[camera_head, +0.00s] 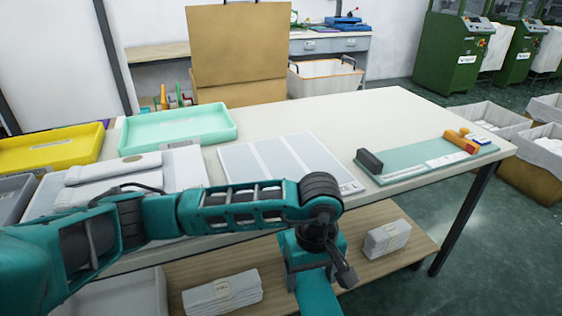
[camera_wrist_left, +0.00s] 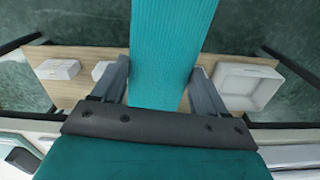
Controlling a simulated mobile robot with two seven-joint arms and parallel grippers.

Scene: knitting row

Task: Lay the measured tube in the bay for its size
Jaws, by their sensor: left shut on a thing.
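My left gripper (camera_head: 318,262) is shut on a teal knitted tube (camera_head: 320,298), in front of the table's near edge. In the left wrist view the tube (camera_wrist_left: 165,55) is a flat ribbed strip between the two fingers of my left gripper (camera_wrist_left: 161,82), hanging over the lower shelf. A pale sheet (camera_head: 262,150) divided into three long bays lies bare on the table; its small labels are unreadable, and my arm covers part of its near edge. A green board (camera_head: 415,165) with a dark block (camera_head: 369,160) and an orange piece (camera_head: 461,141) lies to its right. My right gripper is out of view.
A mint tray (camera_head: 180,127), a yellow tray (camera_head: 60,148) and folded white fabric (camera_head: 115,168) take up the table's left side. The table's back right (camera_head: 370,110) is clear. Banded white bundles (camera_head: 222,294) lie on the wooden lower shelf (camera_head: 405,262).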

